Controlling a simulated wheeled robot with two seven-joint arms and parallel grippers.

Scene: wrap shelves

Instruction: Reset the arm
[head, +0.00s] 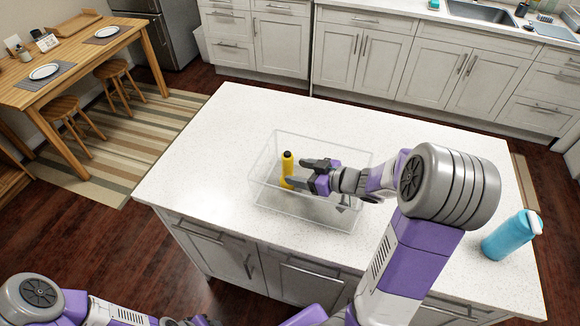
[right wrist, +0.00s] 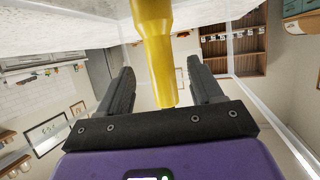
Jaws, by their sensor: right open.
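My right gripper (head: 303,173) is over the clear box on the island, its fingers apart and pointing left. A yellow bottle (head: 287,167) stands upright just beyond its fingertips. In the right wrist view, the yellow bottle (right wrist: 153,40) shows between the two spread fingers in the picture; the gripper does not close on it. My left arm shows only at the bottom left edge of the head view, and its gripper cannot be made out.
The clear box (head: 262,215) has see-through walls around the bottle and the gripper. A blue bottle (head: 508,236) stands at the right end of the white island countertop (head: 200,165). The countertop's left part is bare. A wooden table (head: 75,62) and stools are at the far left.

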